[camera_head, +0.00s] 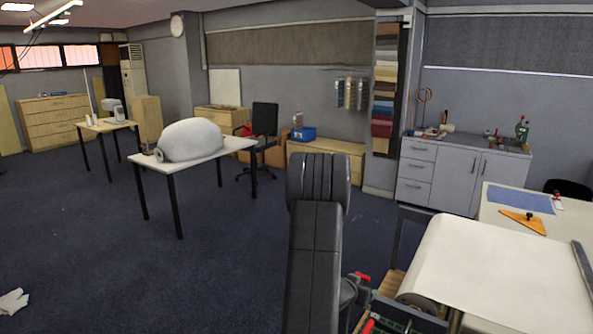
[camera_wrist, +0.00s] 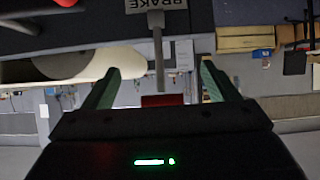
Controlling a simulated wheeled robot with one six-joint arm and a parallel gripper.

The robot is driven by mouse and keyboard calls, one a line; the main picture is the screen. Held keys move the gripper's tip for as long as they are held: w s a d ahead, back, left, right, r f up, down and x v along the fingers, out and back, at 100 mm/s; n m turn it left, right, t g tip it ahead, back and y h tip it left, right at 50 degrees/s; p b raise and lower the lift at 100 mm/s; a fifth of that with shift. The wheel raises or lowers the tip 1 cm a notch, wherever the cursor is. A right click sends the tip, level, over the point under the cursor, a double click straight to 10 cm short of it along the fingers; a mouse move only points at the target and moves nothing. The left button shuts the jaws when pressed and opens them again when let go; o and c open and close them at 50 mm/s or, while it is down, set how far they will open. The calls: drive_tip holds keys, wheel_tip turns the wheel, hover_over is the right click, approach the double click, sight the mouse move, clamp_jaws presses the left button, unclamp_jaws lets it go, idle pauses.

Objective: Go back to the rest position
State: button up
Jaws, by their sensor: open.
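My gripper (camera_wrist: 158,70) shows in the wrist view with its two green fingers spread apart. No object is held between the fingers. A grey rod (camera_wrist: 158,55) below a "BRAKE" label (camera_wrist: 155,4) shows in the space between them; I cannot tell how far off it is. The wrist view appears upside down. In the head view my dark arm stands in the middle foreground, and my gripper cannot be made out there.
The long cloth table (camera_head: 500,265) with white cloth is at the right front, with an orange triangle (camera_head: 523,222) and a blue mat (camera_head: 520,198) behind. A table (camera_head: 215,153) with a white form (camera_head: 190,139) stands left of centre. Open blue floor (camera_head: 120,265) lies at left.

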drive_tip(key=s+f+t+b, duration=0.1)
drive_tip(key=b, duration=0.3)
drive_tip(key=s+a+f+h+b, duration=0.1)
drive_tip(key=b, duration=0.2)
drive_tip(key=shift+s+a+t+b, duration=0.15)
drive_tip(key=shift+a+t+b, duration=0.15)
drive_tip(key=shift+t+b, duration=0.1)
drive_tip(key=shift+a+r+h, duration=0.15)
drive_tip(key=shift+h, duration=0.15)
